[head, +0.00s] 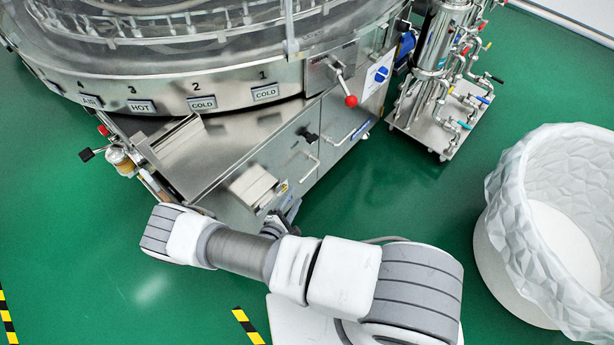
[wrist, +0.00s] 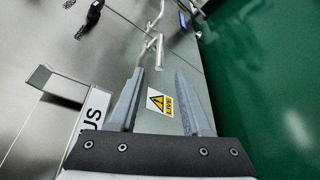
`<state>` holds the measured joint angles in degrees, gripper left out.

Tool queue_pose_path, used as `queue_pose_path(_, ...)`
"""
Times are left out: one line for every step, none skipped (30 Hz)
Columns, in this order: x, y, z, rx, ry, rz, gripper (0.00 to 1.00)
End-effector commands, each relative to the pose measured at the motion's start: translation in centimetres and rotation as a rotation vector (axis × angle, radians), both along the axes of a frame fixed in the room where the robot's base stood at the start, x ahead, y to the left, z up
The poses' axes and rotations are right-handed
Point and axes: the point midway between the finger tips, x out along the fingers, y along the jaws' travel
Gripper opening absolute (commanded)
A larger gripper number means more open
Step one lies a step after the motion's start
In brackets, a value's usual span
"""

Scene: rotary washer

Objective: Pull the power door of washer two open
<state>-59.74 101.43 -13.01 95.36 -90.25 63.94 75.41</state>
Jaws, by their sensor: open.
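The washer's steel front panels (head: 305,178) show in the head view below the ring labelled HOT and COLD. One panel carries a bent bar handle (head: 308,152) and a black latch (head: 310,136). In the wrist view a steel panel (wrist: 95,65) bears a yellow LIVE warning sticker (wrist: 159,101) and a bar handle (wrist: 159,52). No power door label is readable. My gripper (wrist: 160,75) is open, with nothing seen between its fingers. Its tips appear just short of the handle; the gap is unclear. In the head view my arm mostly hides it.
A box-like part (head: 252,187) juts from the washer front, left of the handle. A pipe stand (head: 440,105) is at the upper right. A white lined bin (head: 520,200) stands at the right. Green floor (head: 395,200) is clear between the washer and the bin.

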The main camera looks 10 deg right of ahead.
Motion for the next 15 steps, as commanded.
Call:
queue_pose_path(0.9,-0.8,-0.6,0.000,-0.002,-0.004,0.48)
queue_pose_path(1.5,-1.1,-0.7,0.000,-0.002,-0.004,0.48)
queue_pose_path(2.1,-1.6,-0.9,0.000,-0.001,-0.003,0.48)
queue_pose_path(2.7,-2.0,-1.0,0.000,-0.002,-0.004,0.48)
queue_pose_path(3.2,-2.4,-1.2,0.000,-0.002,-0.003,0.48)
queue_pose_path(3.9,-2.9,-1.4,0.000,-0.002,-0.004,0.48)
queue_pose_path(4.4,-3.2,-1.5,0.000,-0.002,-0.004,0.48)
queue_pose_path(4.9,-3.6,-1.7,-0.001,-0.002,-0.003,0.48)
queue_pose_path(5.6,-4.0,-1.9,0.000,-0.002,-0.003,0.48)
queue_pose_path(6.0,-4.3,-2.0,0.000,-0.002,-0.003,0.48)
queue_pose_path(6.4,-4.6,-2.1,0.000,0.000,-0.002,0.48)
queue_pose_path(6.9,-5.0,-2.2,0.000,0.000,-0.002,0.48)
queue_pose_path(7.3,-5.3,-2.2,-0.001,-0.002,-0.003,0.48)
queue_pose_path(7.7,-5.5,-2.3,-0.001,-0.002,-0.003,0.48)
queue_pose_path(8.0,-5.7,-2.4,0.000,-0.001,-0.001,0.48)
